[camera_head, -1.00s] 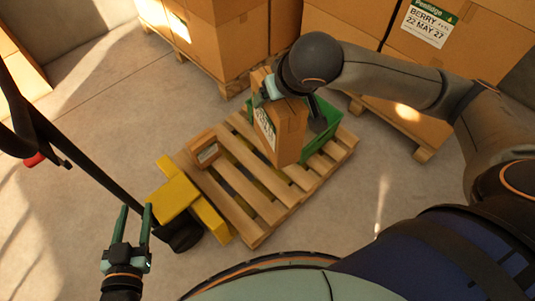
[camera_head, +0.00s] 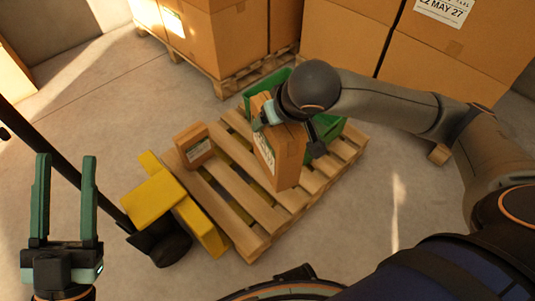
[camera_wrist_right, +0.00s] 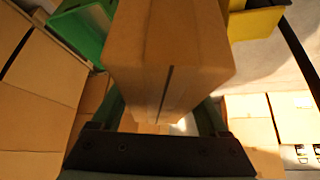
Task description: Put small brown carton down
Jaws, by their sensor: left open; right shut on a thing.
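A small brown carton (camera_head: 281,158) with a white label is held upright over the wooden pallet (camera_head: 257,236) in the head view. My right gripper (camera_head: 268,112) is shut on its upper part; the arm hides some of the carton's top. The carton (camera_wrist_right: 167,50) also fills the middle of the right wrist view, between the fingers. Whether its bottom touches the slats I cannot tell. My left gripper (camera_head: 66,190) is open and empty at the lower left, away from the pallet.
A smaller labelled brown box (camera_head: 194,146) sits on the pallet's left side. A green crate (camera_head: 325,132) stands behind the held carton. A yellow pallet jack (camera_head: 155,198) is at the pallet's left end. Large stacked cartons (camera_head: 232,42) stand behind.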

